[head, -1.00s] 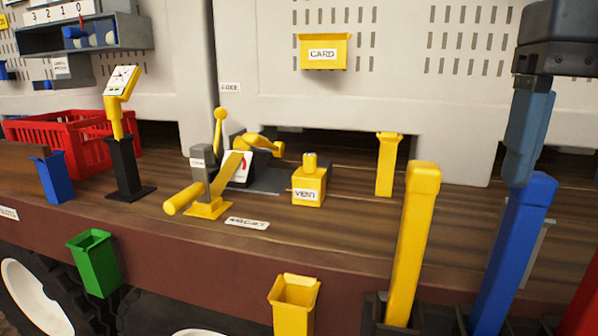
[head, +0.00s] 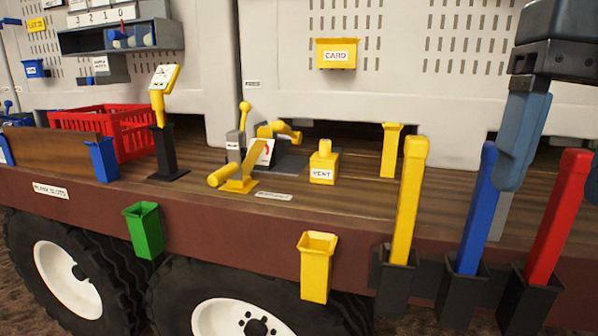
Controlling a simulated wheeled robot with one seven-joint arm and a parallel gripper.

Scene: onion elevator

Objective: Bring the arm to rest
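My gripper (head: 510,182) hangs at the upper right of the head view, pointing down. Its dark grey body is at the top edge, and blue-grey finger parts reach below it. The fingers overlap from this side, so the gap between them is hidden. I see nothing clearly held. In the picture the finger ends overlap the upper part of a blue post (head: 476,215); I cannot tell whether they touch it.
Yellow (head: 408,205) and red (head: 558,215) posts stand in dark holders along the wagon bed's (head: 330,208) front edge. Green (head: 145,230) and yellow (head: 317,268) bins hang from that edge. Levers, a yellow VENT block (head: 324,165) and a red crate (head: 135,138) stand on the bed.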

